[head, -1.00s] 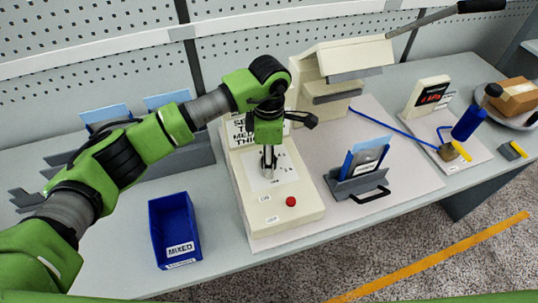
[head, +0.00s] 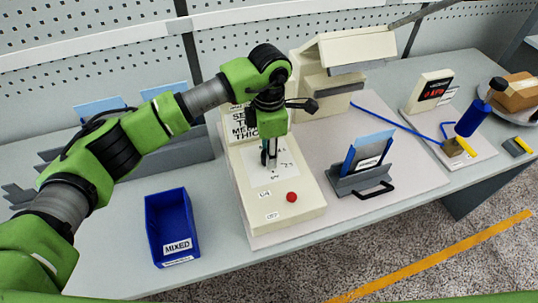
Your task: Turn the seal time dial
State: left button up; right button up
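The seal time dial sits on the white printed face (head: 286,172) of a cream control box (head: 310,200). The dial itself is mostly hidden by my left gripper (head: 270,162). That gripper points straight down, its fingertips at the middle of the printed face among the scale marks. The fingers look close together, but I cannot tell whether they are closed on the dial. A red button (head: 292,197) is on the box's front part, right of a small label (head: 265,194). My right gripper is out of view.
A cream sealer (head: 345,60) with a raised lever (head: 430,18) stands behind. A grey holder (head: 360,180) with blue cards is to the right. A blue bin (head: 172,228) marked MIXED is at front left.

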pick_arm(q)
jog(key=n+b, duration=0.3)
jog(key=n, duration=0.1)
jog(key=shift+f, duration=0.1)
jog(key=shift+n+b, duration=0.8)
jog(key=shift+n, duration=0.4)
jog(key=shift+r, duration=0.2)
jog(key=shift+w, duration=0.1)
jog(key=o, duration=1.1)
